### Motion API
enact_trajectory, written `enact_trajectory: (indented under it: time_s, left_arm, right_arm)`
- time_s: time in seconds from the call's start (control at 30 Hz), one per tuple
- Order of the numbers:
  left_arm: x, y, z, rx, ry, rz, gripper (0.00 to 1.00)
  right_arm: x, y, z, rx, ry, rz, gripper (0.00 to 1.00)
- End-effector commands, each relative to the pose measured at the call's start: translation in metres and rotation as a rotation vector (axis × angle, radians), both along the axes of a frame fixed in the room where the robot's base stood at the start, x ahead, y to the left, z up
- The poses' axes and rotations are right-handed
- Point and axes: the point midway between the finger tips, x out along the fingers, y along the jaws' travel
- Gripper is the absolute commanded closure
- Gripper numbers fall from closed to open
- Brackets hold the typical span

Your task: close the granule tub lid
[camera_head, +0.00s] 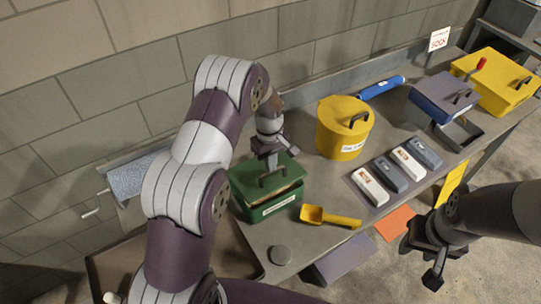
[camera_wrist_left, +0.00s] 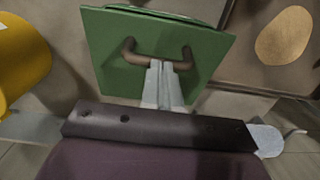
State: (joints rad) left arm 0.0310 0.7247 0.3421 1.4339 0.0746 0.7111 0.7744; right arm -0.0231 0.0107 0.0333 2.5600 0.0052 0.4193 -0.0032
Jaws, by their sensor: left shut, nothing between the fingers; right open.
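A green tub (camera_head: 282,208) with a white label, too small to read, stands near the middle of the bench. Its green lid (camera_head: 252,187) has a dark loop handle (camera_head: 272,179). A narrow brownish strip shows between lid and tub at the front, so the lid seems slightly raised there. My left gripper (camera_head: 268,160) is shut and empty, just above the lid by the handle. In the left wrist view its closed fingertips (camera_wrist_left: 160,64) overlap the handle (camera_wrist_left: 140,57) on the lid (camera_wrist_left: 112,40); contact cannot be told. My right gripper (camera_head: 421,262) is open and empty, off the bench's front edge.
A yellow lidded tub (camera_head: 338,135) stands right of the green one. A yellow scoop (camera_head: 330,217) and a round grey disc (camera_head: 281,255) lie in front. Several small boxes (camera_head: 369,187), a blue cylinder (camera_head: 382,87) and a purple-lidded box (camera_head: 443,96) are further right.

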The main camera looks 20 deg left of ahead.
Motion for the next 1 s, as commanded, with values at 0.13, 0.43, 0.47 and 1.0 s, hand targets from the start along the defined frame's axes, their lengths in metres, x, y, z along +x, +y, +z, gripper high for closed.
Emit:
enact_trajectory:
  time_s: [0.13, 0.43, 0.47, 1.0]
  left_arm:
    - [0.0, 0.0, 0.0, 0.0, 0.0, 0.0, 1.0]
    - [-0.014, -0.018, -0.036, 0.079, -0.069, -0.002, 1.0]
    - [-0.016, -0.019, -0.04, 0.079, -0.069, -0.002, 1.0]
    - [-0.021, -0.023, -0.04, 0.079, -0.06, 0.0, 1.0]
  right_arm:
    - [0.0, 0.0, 0.0, 0.0, 0.0, 0.0, 0.57]
    - [0.0, 0.0, -0.034, 0.0, 0.0, 0.0, 0.57]
    - [0.0, 0.0, -0.036, 0.0, 0.001, 0.0, 0.57]
    - [0.0, 0.0, -0.033, 0.0, 0.0, 0.0, 0.57]
